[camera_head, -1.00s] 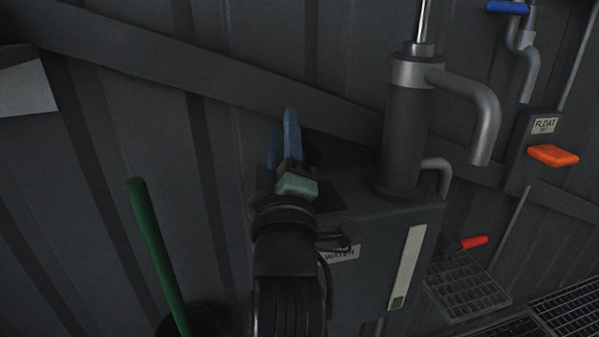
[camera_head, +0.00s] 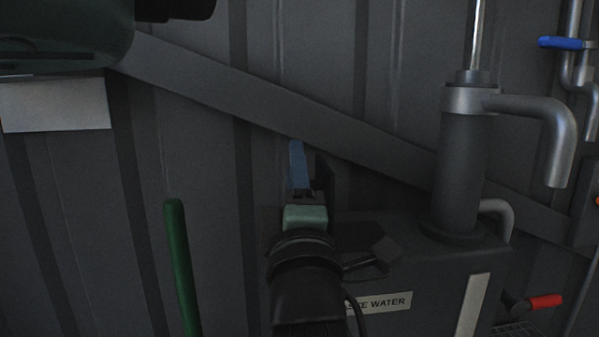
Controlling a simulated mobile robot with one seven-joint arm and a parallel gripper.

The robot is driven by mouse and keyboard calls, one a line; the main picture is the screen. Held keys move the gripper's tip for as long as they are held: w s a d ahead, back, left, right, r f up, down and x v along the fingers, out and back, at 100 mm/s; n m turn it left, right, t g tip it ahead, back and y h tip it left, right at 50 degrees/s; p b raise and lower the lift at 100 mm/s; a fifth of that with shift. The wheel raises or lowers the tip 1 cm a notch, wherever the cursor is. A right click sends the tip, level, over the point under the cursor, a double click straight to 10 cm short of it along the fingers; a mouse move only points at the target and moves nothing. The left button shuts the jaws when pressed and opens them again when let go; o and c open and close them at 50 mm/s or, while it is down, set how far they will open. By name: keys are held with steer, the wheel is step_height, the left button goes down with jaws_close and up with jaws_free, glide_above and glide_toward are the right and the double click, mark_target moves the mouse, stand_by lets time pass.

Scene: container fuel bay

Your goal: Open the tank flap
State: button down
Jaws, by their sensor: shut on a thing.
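The tank (camera_head: 425,275) is a dark grey box with a white label ending in "WATER", right of my gripper. Its flap (camera_head: 328,182) shows as a dark plate standing steeply, nearly on edge, above the tank's left top. A darker patch (camera_head: 350,236) on the tank top right of the gripper looks like the opening, though dim light blurs its edges. My gripper (camera_head: 298,158), with blue fingers and a pale green block, is at the flap's left side and shut on it. The exact grip point is hidden behind the gripper body.
A grey hand pump (camera_head: 464,170) with a bent spout stands on the tank's right. A diagonal beam (camera_head: 270,108) crosses the ribbed wall behind. A green pole (camera_head: 178,265) leans at left. A green rounded body (camera_head: 65,38) hangs at upper left. A red-handled valve (camera_head: 545,300) is at lower right.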

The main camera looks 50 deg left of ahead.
steer(key=shift+a+f+g, duration=0.15)
steer(key=shift+f+g, duration=0.05)
steer(key=shift+g, duration=0.1)
steer(key=c, duration=0.5)
jaws_free()
steer(key=shift+r, duration=0.1)
steer(key=shift+p+v, duration=0.8)
steer(key=shift+v, duration=5.7)
steer(key=shift+c, duration=0.3)
